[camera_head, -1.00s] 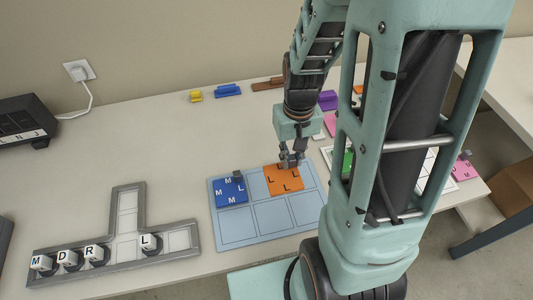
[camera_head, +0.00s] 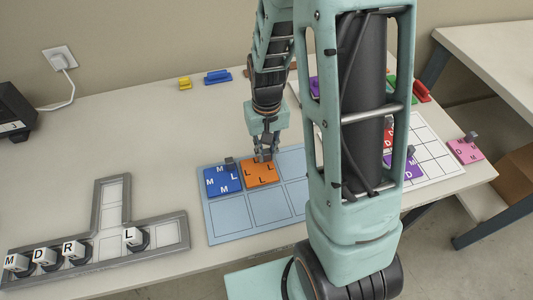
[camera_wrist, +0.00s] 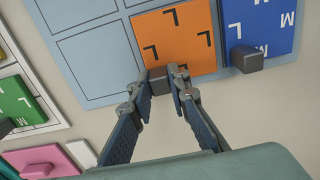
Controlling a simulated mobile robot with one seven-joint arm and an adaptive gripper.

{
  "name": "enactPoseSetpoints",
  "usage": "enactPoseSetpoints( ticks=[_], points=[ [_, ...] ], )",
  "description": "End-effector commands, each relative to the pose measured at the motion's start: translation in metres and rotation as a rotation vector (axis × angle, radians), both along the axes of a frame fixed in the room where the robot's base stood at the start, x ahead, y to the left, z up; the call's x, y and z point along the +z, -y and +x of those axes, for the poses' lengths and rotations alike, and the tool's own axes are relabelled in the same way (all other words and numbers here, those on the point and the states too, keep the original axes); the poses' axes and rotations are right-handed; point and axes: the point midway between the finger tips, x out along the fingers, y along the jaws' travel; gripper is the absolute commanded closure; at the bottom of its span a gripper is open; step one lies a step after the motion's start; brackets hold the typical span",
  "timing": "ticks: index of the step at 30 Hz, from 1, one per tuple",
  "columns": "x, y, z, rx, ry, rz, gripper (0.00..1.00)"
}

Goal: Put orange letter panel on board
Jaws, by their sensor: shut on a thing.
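The orange letter panel (camera_head: 260,174), marked with black L shapes, lies on or just over the light blue board (camera_head: 265,213), in the upper row. It sits close beside the blue letter panel (camera_head: 221,181), with only a thin gap between them in the wrist view. My gripper (camera_head: 264,157) is shut on the small grey knob of the orange panel. The wrist view shows the fingertips (camera_wrist: 165,76) on either side of this knob, at the edge of the orange panel (camera_wrist: 178,42). Whether the panel rests flat is hard to tell. My arm hides the board's right part.
A white grid board (camera_head: 433,150) with coloured panels stands at right, partly behind my arm. A pink panel (camera_head: 465,151) lies near the table's right edge. A grey tray (camera_head: 112,215) with letter cubes is at left. Yellow (camera_head: 184,83) and blue (camera_head: 217,77) pieces lie at the back.

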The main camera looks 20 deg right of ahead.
Motion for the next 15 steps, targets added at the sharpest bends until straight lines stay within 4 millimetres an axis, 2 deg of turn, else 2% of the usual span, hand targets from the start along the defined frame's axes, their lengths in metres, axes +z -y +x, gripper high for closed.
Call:
enactPoseSetpoints(
  ticks=[8, 9, 12, 15],
  points=[
    [-0.0037, 0.0001, 0.0001, 0.0, 0.0, 0.0, 1.0],
    [-0.0021, 0.0001, 0.0, 0.0, 0.0, 0.0, 0.8],
    [-0.0019, 0.0001, -0.0001, 0.0, 0.0, 0.0, 0.69],
    [-0.0019, 0.0001, -0.0001, 0.0, 0.0, 0.0, 0.67]
  ],
)
